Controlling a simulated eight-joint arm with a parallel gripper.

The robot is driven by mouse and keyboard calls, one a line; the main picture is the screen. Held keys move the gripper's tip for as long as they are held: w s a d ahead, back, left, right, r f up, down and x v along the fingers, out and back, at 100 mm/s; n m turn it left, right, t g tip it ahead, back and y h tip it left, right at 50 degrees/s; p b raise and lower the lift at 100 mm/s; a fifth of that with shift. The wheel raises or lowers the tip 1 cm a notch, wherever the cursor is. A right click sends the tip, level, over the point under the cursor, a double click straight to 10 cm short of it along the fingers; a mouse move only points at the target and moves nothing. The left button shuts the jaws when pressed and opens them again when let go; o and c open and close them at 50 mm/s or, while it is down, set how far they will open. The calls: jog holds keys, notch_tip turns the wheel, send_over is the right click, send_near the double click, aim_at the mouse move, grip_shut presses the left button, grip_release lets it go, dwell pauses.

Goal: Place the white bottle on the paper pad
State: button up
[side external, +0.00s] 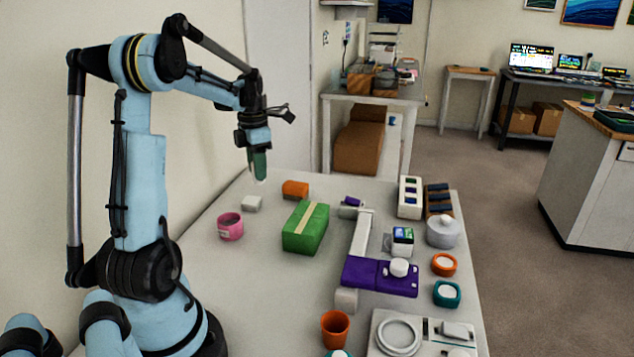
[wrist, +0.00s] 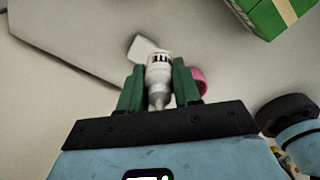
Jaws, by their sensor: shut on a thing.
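My gripper (wrist: 158,88) is shut on the white bottle (wrist: 159,68), which sits between its two green fingers in the wrist view. The bottle's narrow tapered part points back toward the palm, and dark marks show on its wider part. In the side view my gripper (side external: 259,164) points down above the far left of the table, with a small white part of the bottle (side external: 260,181) below the fingers. A small whitish block (side external: 252,203) lies on the table below; it may be the paper pad, but I cannot tell. It also shows beyond the bottle in the wrist view (wrist: 141,46).
A purple device (side external: 380,276) and several small containers fill the table's right side. Bare tabletop (side external: 265,270) lies in front of the green box.

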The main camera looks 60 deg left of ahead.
jog(key=a, duration=0.1)
jog(key=s+a+f, duration=0.1)
jog(key=a+f, duration=0.1)
jog(key=shift+s+a+f, duration=0.25)
jog(key=shift+s+a, duration=0.05)
jog(key=shift+f, duration=1.9)
jog(key=shift+f, duration=0.2)
jog(key=o, duration=1)
jog(key=shift+r, duration=0.15)
